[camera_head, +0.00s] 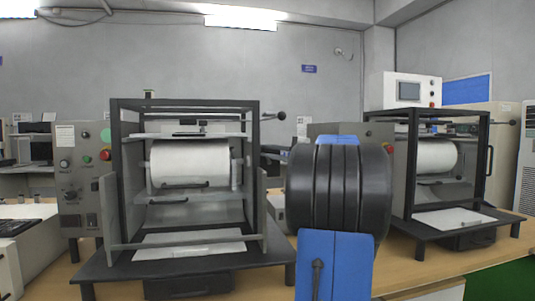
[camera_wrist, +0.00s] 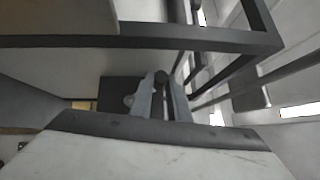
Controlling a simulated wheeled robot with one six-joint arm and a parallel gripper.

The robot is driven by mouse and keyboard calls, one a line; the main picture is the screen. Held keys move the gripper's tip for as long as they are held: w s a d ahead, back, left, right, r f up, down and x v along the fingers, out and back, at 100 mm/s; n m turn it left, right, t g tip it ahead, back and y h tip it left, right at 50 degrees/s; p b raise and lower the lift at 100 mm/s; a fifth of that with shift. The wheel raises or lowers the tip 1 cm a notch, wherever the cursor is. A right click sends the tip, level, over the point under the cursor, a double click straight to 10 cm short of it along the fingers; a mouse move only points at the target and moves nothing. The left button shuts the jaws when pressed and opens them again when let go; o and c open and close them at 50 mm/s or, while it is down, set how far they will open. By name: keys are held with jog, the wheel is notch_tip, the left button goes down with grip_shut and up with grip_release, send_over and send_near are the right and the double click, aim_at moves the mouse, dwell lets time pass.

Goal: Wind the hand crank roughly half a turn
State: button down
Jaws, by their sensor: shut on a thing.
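In the wrist view my gripper (camera_wrist: 163,92) has its two grey fingers close together around a dark, round-ended handle (camera_wrist: 161,77), which I take for the hand crank's grip. The rest of the crank is hard to make out there. In the head view my blue and black arm fills the centre right and hides my gripper and the held part. The left test machine (camera_head: 115,175), a black open frame around a white roll (camera_head: 190,163), stands left of my arm. A rod with a black knob (camera_head: 282,116) sticks out from its upper right side.
A dark frame bar (camera_wrist: 190,38) crosses the wrist view close above the fingers. A second similar machine (camera_head: 488,160) stands right of my arm. A grey control box (camera_head: 77,190) adjoins the left machine. The wooden bench (camera_head: 270,275) has little free room between the machines.

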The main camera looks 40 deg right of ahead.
jog(key=shift+s+d+m+t, duration=0.2)
jog(key=shift+d+m+t, duration=0.15)
jog(key=shift+m+t, duration=0.4)
jog(key=shift+s+d+m+t, duration=0.2)
jog(key=shift+d+m+t, duration=0.25)
jog(key=shift+m, duration=0.5)
jog(key=shift+a, duration=0.1)
jog(key=c, duration=1.7)
grip_release()
jog(key=shift+s, duration=0.1)
jog(key=v, duration=1.7)
jog(key=shift+s+a+f, duration=0.1)
jog(key=shift+f, duration=0.15)
